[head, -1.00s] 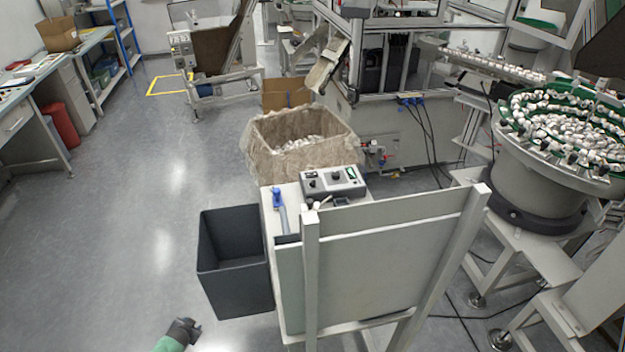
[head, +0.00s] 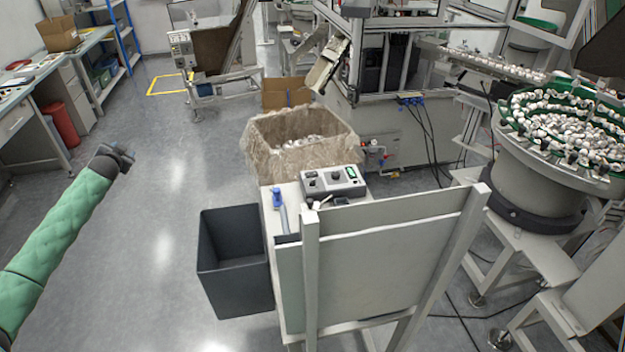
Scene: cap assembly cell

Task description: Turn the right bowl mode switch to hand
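The bowl feeder (head: 540,170), filled with white caps, stands at the right. My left gripper (head: 128,152) is raised over the floor at the left, well apart from the control box. Its fingers are too small and dark to tell if they are open. My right gripper is not in view.
A blue-handled tool (head: 278,202) lies on the stand beside the box. A tall grey panel (head: 380,265) rises in front of the stand. A lined carton (head: 300,140) stands behind. The floor at left is clear.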

